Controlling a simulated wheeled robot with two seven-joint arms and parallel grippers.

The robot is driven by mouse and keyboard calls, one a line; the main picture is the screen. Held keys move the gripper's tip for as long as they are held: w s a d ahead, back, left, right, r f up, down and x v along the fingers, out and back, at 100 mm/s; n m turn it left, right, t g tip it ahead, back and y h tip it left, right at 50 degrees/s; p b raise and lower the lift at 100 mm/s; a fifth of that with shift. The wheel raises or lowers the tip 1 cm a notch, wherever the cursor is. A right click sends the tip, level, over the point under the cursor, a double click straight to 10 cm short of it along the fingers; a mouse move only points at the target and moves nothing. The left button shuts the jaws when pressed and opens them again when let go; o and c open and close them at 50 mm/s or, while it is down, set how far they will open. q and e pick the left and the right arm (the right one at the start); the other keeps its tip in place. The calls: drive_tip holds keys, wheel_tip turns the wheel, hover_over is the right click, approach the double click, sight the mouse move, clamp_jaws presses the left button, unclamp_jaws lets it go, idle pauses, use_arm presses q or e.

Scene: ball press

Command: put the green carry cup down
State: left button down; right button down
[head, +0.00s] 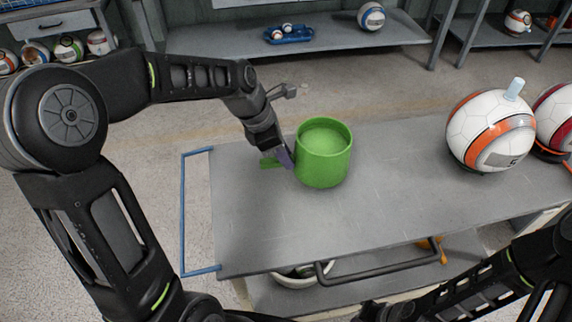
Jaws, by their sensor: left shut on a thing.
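The green carry cup (323,168) is upright at the left part of the grey cart top (400,205). It is wide and round, and its open top shows a green inside. My left gripper (283,158) is at the cup's left side, shut on its green handle (269,162), which is partly hidden by the fingers. The cup's base is at or very close to the cart top; I cannot tell whether it touches. Part of my right arm shows at the lower right, but its gripper is not in view.
A white and orange ball (490,131) with a pale plug on top sits on the cart's right part, beside a red and white ball (556,118). A blue rail (183,215) edges the cart's left end. The cart top between cup and balls is clear.

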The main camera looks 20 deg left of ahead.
use_arm(q)
drive_tip(key=shift+f, duration=1.9)
drive_tip(key=c, duration=1.3)
unclamp_jaws()
drive_tip(key=v, duration=1.2)
drive_tip(key=shift+w+r, duration=0.1)
